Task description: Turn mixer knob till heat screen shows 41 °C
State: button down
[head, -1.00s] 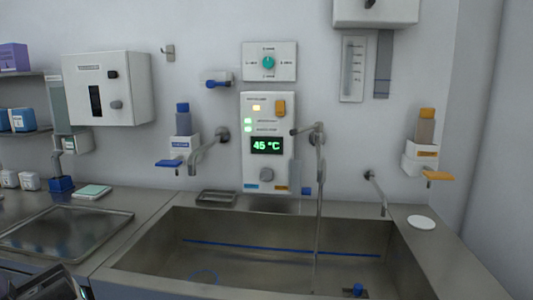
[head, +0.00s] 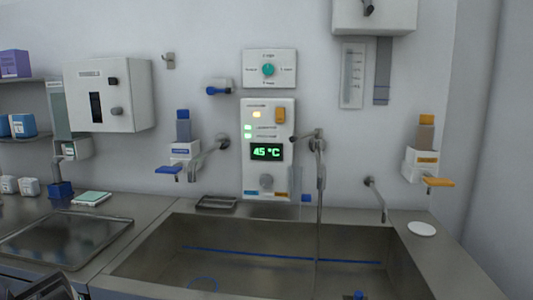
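The heat screen (head: 266,152) is on the white wall panel (head: 284,175) above the sink and reads 45 °C in green. A round grey knob (head: 266,182) sits below the screen on the same panel, between a blue and an orange label; I take it as the mixer knob. Nothing touches it. A dark part at the bottom left corner may belong to my arm, but my gripper's fingers cannot be made out.
The steel sink (head: 150,245) lies below the panel. A spout (head: 207,153) juts out left of the panel and a tap with a hose (head: 318,165) right of it. Dispensers with blue (head: 168,170) and orange (head: 439,182) levers flank them. A teal dial (head: 268,70) is above.

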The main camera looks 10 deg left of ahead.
aim_at(265, 181)
jog(key=k+j+z, duration=0.15)
jog(key=z, duration=0.3)
jog(key=k+j+z, duration=0.2)
jog(key=z, duration=0.25)
jog(key=j, duration=0.1)
